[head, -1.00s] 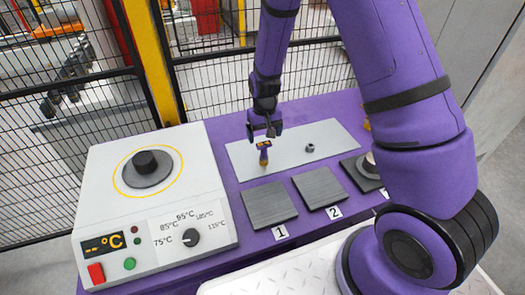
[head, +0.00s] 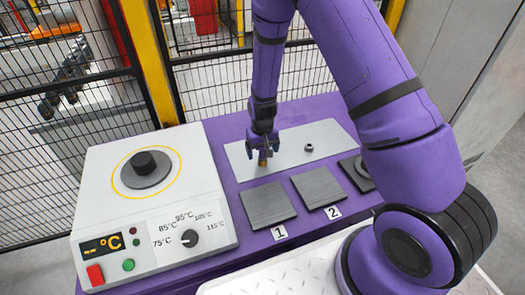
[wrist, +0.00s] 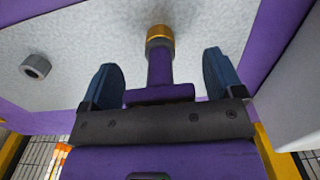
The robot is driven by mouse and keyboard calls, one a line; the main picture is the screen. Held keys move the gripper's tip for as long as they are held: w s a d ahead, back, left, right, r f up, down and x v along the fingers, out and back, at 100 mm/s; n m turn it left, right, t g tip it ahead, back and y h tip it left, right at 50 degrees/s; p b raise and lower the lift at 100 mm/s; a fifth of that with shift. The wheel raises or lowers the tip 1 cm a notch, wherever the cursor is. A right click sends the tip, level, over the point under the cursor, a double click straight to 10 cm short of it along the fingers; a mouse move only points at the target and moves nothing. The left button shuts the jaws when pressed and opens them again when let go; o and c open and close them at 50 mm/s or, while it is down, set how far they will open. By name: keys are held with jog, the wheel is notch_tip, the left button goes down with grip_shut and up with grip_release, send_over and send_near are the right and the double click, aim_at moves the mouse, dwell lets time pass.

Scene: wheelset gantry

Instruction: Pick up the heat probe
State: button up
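The heat probe (head: 262,161) stands on a light grey plate (head: 325,138), its brass-coloured end showing below my gripper (head: 264,150). In the wrist view the probe (wrist: 160,68) has a purple stem and bar and a brass end. The two blue fingers of my gripper (wrist: 160,80) are spread on either side of it, with a visible gap on each side. My gripper is open and has not closed on the probe. The upper part of the probe is hidden by my gripper in the head view.
A small grey nut (head: 309,147) lies on the grey plate, also in the wrist view (wrist: 36,66). A white heater (head: 110,205) with dial and buttons stands left. Dark pads 1 (head: 268,205) and 2 (head: 318,187) lie in front. Mesh fencing stands behind.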

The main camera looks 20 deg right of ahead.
jog(key=c, duration=1)
jog(key=shift+c, duration=0.2)
jog(key=shift+r, duration=0.15)
